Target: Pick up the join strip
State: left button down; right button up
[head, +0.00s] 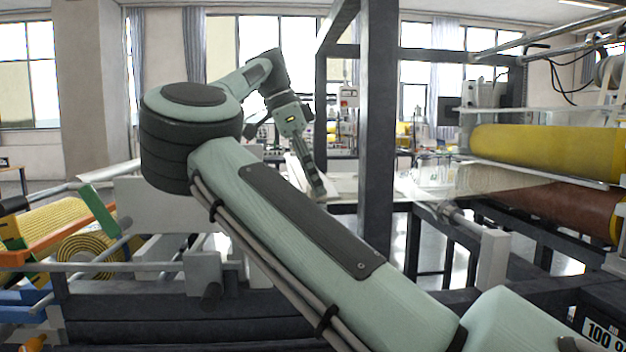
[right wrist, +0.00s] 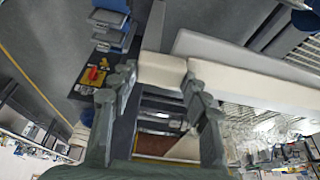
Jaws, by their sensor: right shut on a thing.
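My right gripper (head: 318,188) points down at the white work surface beyond the dark post in the head view. In the right wrist view, the gripper (right wrist: 160,82) has its two fingers apart, on either side of a pale, off-white piece (right wrist: 161,70). This piece looks like the join strip, and the gripper is shut on it. A long pale bar runs right from the piece, and I cannot tell whether it is the same part. The strip cannot be made out clearly in the head view. My left gripper is in neither view.
A dark upright post (head: 377,130) stands just right of the gripper. A yellow roller (head: 545,141) and a brown roller (head: 565,202) with mesh are at the right. A yellow roll (head: 88,250) on an orange and blue rack is at the left.

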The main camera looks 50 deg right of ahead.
jog(key=shift+a, duration=0.1)
jog(key=o, duration=1)
jog(key=shift+o, duration=1.3)
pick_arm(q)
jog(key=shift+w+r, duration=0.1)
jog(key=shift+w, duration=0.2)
pick_arm(e)
jog(key=v, duration=0.7)
jog(key=shift+r, duration=0.2)
jog(key=shift+a, duration=0.1)
